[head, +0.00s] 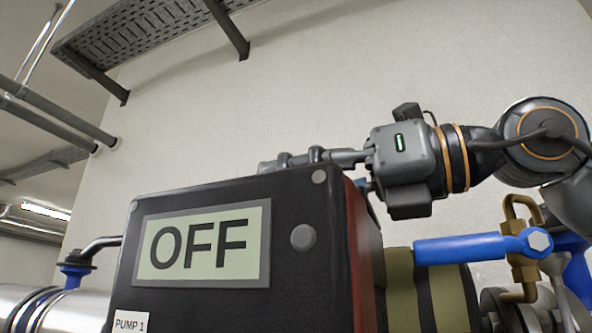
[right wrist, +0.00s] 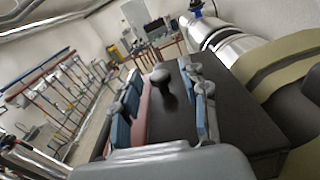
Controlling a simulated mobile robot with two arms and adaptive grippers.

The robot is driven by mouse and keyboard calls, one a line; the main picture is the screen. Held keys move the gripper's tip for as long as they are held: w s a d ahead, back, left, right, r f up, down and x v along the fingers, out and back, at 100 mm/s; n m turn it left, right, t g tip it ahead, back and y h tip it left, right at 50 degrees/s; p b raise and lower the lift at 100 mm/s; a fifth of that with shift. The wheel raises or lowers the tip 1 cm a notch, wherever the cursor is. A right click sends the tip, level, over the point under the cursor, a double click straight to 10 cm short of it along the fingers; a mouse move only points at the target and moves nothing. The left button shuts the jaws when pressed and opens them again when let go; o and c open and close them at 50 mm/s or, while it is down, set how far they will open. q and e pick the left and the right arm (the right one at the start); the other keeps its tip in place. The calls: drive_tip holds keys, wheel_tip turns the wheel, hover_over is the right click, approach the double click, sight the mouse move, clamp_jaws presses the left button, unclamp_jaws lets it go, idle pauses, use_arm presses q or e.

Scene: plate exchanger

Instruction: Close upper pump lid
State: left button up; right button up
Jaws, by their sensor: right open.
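The pump's black box (head: 262,276) stands in the head view with its front face toward me. It carries a display (head: 203,246) reading OFF, a round grey knob (head: 302,237) and a label reading PUMP 1 (head: 131,322). Its right side is red. My right gripper (head: 285,160) is just above and behind the top edge, with its fingers partly hidden by the box. My left gripper is not in view.
A blue valve handle (head: 470,248) and brass fitting (head: 522,245) sit right of the box, below my right arm. A silver pipe (head: 70,308) runs at the left. A perforated tray (head: 150,35) hangs high on the wall.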

wheel_tip(320, 180, up, 10)
idle(0.6)
drive_tip(key=shift+f, duration=0.1)
